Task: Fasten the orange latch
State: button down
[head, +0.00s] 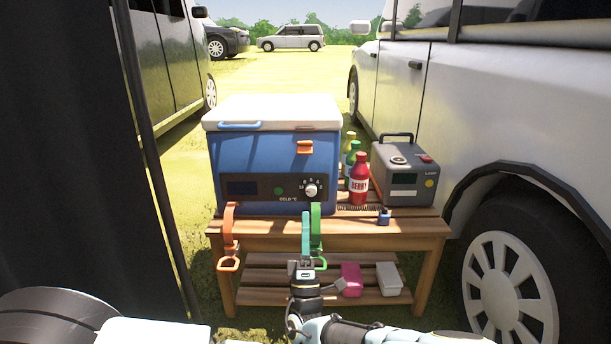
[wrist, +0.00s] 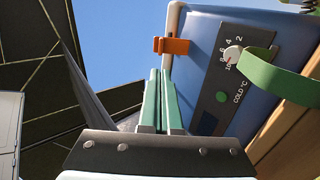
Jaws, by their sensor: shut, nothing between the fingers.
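The orange latch (head: 305,147) is a small block on the upper front of the blue cooler (head: 235,165), just below its white lid (head: 275,112). In the wrist view the latch (wrist: 172,46) sticks out beside the pale lid edge, above the fingertips. I cannot tell whether it is engaged with the lid. My gripper (head: 306,215) points up in front of the cooler, below the latch and apart from it. Its green fingers (wrist: 160,75) are together and hold nothing.
A green strap (head: 316,225) hangs close beside my gripper, and an orange strap (head: 229,240) hangs at left. The wooden table (head: 400,230) also holds bottles (head: 360,180) and a grey box (head: 408,170). A white car (head: 480,100) stands at right.

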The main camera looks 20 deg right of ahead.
aim_at(305, 154)
jog(key=b+x, duration=0.2)
jog(key=x, duration=1.2)
jog(key=shift+r, duration=0.15)
